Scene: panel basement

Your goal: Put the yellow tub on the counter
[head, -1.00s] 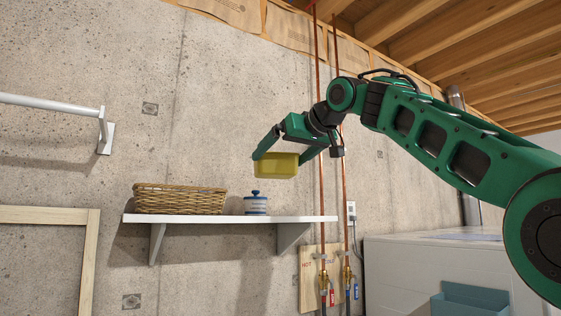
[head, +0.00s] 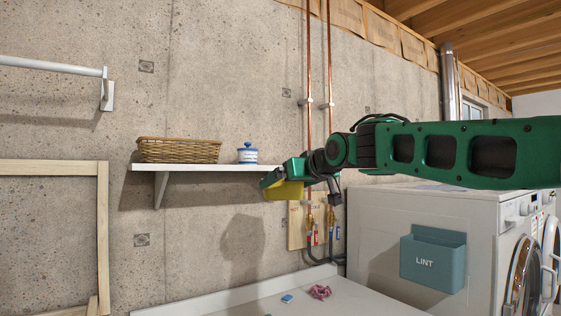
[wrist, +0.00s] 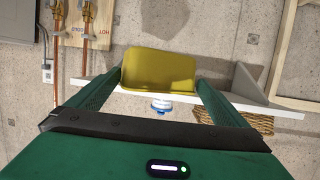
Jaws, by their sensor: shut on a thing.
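The yellow tub (head: 285,191) hangs in my gripper (head: 272,183), which is shut on it. In the head view it is in the air just below the right end of the wall shelf's level. In the wrist view the tub (wrist: 158,70) sits between the two green fingers. The counter (head: 350,300) is a pale surface with a raised back edge, at the bottom of the head view. The tub is above it and apart from it.
On the white shelf (head: 200,167) stand a wicker basket (head: 178,150) and a blue-and-white jar (head: 247,154). A small blue item (head: 287,298) and a pink cloth (head: 320,292) lie on the counter. Pipes with valves (head: 309,225) run behind my gripper. A lint bin (head: 433,259) hangs on the washer's side.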

